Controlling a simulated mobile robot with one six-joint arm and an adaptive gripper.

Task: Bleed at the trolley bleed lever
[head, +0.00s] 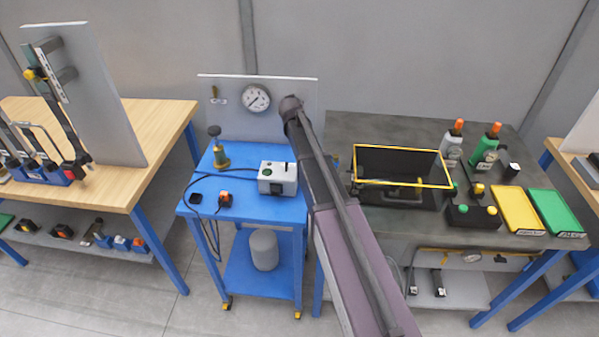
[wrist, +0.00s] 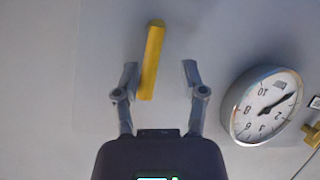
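The yellow bleed lever (wrist: 151,60) shows in the wrist view as a slim, slightly tilted bar against the pale panel. My gripper (wrist: 159,74) is open, with one finger on each side of the lever and a visible gap on both sides. I cannot tell how deep the fingertips reach along it. In the head view the end of my arm (head: 291,106) is in front of the trolley's back panel (head: 228,122), right of the gauge, and hides the lever. The blue trolley (head: 232,210) stands below.
A round pressure gauge (head: 257,98) is on the panel, close beside one finger in the wrist view (wrist: 263,105). A brass fitting (head: 218,97) is near it. A grey box (head: 278,178) and a brass valve (head: 218,148) stand on the trolley. A black bin (head: 385,196) is at right.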

